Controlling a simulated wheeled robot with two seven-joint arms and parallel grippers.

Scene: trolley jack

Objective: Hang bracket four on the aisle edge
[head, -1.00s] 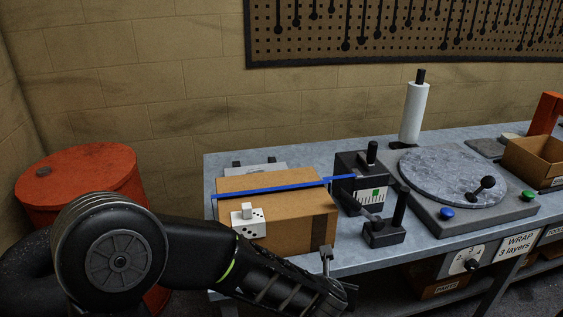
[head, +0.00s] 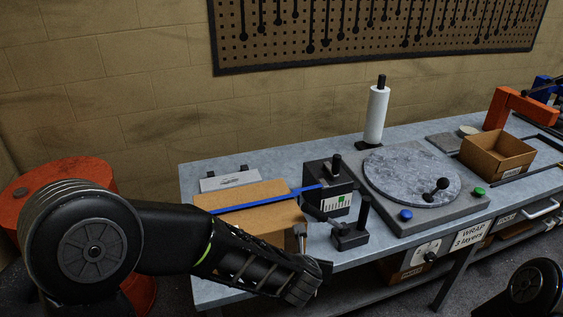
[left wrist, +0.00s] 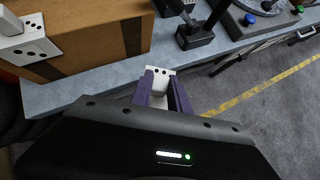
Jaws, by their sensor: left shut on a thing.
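My left gripper (left wrist: 160,92) is shut on a white bracket (left wrist: 158,80) with dark holes in its face. In the left wrist view, the bracket overlaps the bench's front edge; I cannot tell whether it touches. In the head view, my left gripper (head: 303,262) is at the front of the bench (head: 340,262), just right of the cardboard box, largely hidden by its own housing. Another white bracket with holes sits at the box's top edge in the left wrist view (left wrist: 28,42); my arm hides it in the head view. My right gripper is not in view.
The cardboard box (head: 262,218) has a blue strap (head: 245,203) across its top. A dark gauge device (head: 328,190), black clamp (head: 350,235) and round turntable (head: 412,175) stand to its right. A red drum (head: 60,170) is at left. The aisle floor (left wrist: 260,120) is clear.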

